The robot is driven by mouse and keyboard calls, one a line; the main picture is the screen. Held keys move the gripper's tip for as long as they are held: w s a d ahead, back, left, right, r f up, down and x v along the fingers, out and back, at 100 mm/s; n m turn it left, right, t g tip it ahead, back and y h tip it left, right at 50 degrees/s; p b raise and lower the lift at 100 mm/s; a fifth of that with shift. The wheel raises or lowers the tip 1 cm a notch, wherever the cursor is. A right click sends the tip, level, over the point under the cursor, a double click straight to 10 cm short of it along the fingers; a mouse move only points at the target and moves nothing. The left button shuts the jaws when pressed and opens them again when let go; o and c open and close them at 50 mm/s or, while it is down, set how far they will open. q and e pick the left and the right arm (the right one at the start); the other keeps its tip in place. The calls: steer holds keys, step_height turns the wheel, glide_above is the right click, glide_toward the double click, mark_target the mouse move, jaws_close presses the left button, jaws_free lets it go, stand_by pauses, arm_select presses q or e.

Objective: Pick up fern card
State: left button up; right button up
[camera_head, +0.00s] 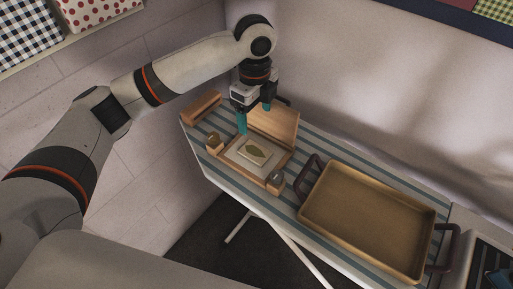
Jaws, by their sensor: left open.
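The fern card (254,151) is a small pale card with a green leaf shape on it. It lies in an open, light wooden box or frame (236,160) on the striped board. My left gripper (255,121) has teal fingertips and is open. It hangs just above and behind the card at the raised wooden panel, and appears empty. Whether the fingertips touch the panel cannot be told. My right gripper is not in view.
The wooden panel (277,124) stands behind the card. A tan tray (365,222) with dark handles lies to the right on the striped ironing-board-like surface (323,151). A wall rises behind.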

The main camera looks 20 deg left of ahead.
arm_select(q)
glide_above(255, 151)
step_height(255, 151, down, 7)
steer(key=shift+r+p, duration=0.1)
steer(key=shift+p, duration=0.25)
steer(key=shift+s+f, duration=0.1)
steer(key=shift+f, duration=0.6)
step_height(255, 151, down, 4)
steer(key=shift+f+p, duration=0.1)
steer(key=shift+p, duration=0.25)
steer(key=shift+f, duration=0.4)
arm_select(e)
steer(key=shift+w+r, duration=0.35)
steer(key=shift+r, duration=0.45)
arm_select(q)
steer(key=c, duration=1.1)
